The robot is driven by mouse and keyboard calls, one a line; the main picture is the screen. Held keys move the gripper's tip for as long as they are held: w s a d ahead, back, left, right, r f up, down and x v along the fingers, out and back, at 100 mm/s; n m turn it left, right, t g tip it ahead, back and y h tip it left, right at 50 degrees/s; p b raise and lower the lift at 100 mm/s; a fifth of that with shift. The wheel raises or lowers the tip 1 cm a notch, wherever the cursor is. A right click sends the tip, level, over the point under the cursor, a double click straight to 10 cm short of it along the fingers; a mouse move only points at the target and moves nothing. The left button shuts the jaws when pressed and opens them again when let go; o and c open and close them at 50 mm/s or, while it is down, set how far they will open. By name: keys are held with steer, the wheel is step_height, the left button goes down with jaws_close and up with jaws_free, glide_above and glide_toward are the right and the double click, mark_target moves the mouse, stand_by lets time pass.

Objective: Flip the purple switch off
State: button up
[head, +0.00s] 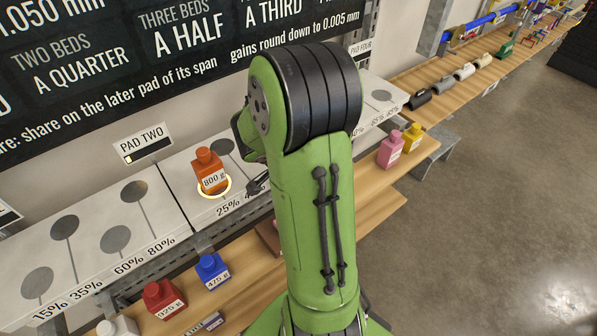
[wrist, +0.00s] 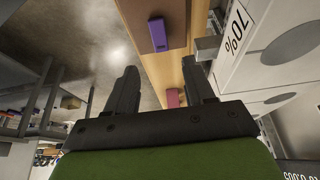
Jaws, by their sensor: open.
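A small purple block (wrist: 157,35), likely the purple switch, lies on a brown plate (wrist: 140,14) at the top of the wrist view. Whether it is on or off cannot be told. My gripper (wrist: 158,82) is open and empty, its two dark fingers spread below the purple block in that picture and apart from it. In the head view my green arm covers the middle, and only a dark bit of the gripper shows at its left side. The purple block is not clearly seen there.
An orange bottle (head: 208,172) marked 800 g stands on a ringed pad of the white bench. Open floor (head: 480,230) lies to the right.

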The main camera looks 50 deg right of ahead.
steer(key=v, duration=0.5)
steer(key=shift+a+r+p, duration=0.1)
steer(key=shift+r+p, duration=0.25)
steer(key=shift+p, duration=0.05)
steer(key=shift+w+a, duration=0.1)
steer(key=s+a+r+n+t+y, duration=0.1)
steer(key=s+a+r+n+t, duration=0.1)
steer(key=a+r+n, duration=0.2)
steer(key=s+a+r+n+t+y, duration=0.2)
steer(key=a+r+n, duration=0.1)
steer(key=a+n, duration=0.7)
steer(key=s+a+r+n+t+y, duration=0.1)
steer(key=s+a+r+n+t, duration=0.1)
steer(key=a+r+n, duration=0.2)
steer(key=a+n, duration=0.2)
steer(key=a, duration=0.1)
steer(key=shift+s+r+n+t, duration=0.3)
steer(key=shift+n, duration=0.1)
steer(key=shift+a, duration=0.1)
